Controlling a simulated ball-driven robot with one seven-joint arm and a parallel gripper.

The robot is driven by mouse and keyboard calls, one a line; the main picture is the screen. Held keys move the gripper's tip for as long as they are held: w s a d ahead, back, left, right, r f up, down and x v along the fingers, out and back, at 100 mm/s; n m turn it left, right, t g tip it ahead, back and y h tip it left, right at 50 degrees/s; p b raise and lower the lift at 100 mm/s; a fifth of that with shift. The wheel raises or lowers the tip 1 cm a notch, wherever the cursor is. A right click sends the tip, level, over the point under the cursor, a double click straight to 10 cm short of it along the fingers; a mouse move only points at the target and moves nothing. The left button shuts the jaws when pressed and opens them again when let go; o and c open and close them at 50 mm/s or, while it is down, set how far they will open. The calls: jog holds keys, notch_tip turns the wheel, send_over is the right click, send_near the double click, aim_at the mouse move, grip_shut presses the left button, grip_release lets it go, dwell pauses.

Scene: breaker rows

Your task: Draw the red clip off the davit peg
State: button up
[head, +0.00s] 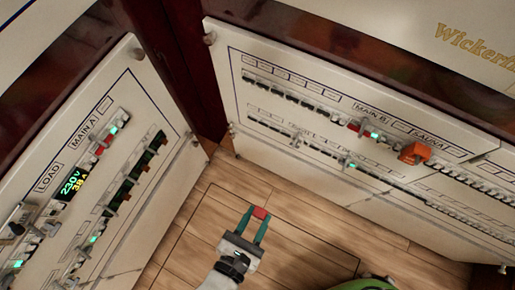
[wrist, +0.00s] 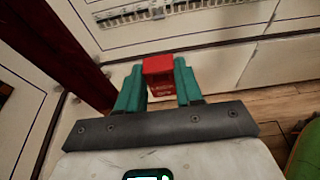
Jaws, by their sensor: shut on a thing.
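My gripper (head: 256,220) has its two teal fingers closed on the red clip (head: 261,213). In the wrist view the red clip (wrist: 159,72) sits between the fingertips (wrist: 159,88), its top standing above them and faint lettering on its near face. The clip is held over the wooden floor, apart from both panels, and touches nothing else that I can see. I cannot pick out the davit peg in either view.
The MAIN A panel (head: 145,95) stands at the left with displays and switches. The MAIN B panel (head: 300,55) stands at the back right, with breaker rows and an orange block (head: 414,153) under the SAUNA label. Open wooden floor (head: 195,235) lies between them.

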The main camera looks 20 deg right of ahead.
jog(key=shift+s+a+p, duration=0.45)
jog(key=shift+s+a, duration=0.25)
jog(key=s+a+b, duration=0.1)
jog(key=s+a, duration=0.4)
dwell(0.8)
jog(key=shift+s, duration=0.1)
dwell(0.5)
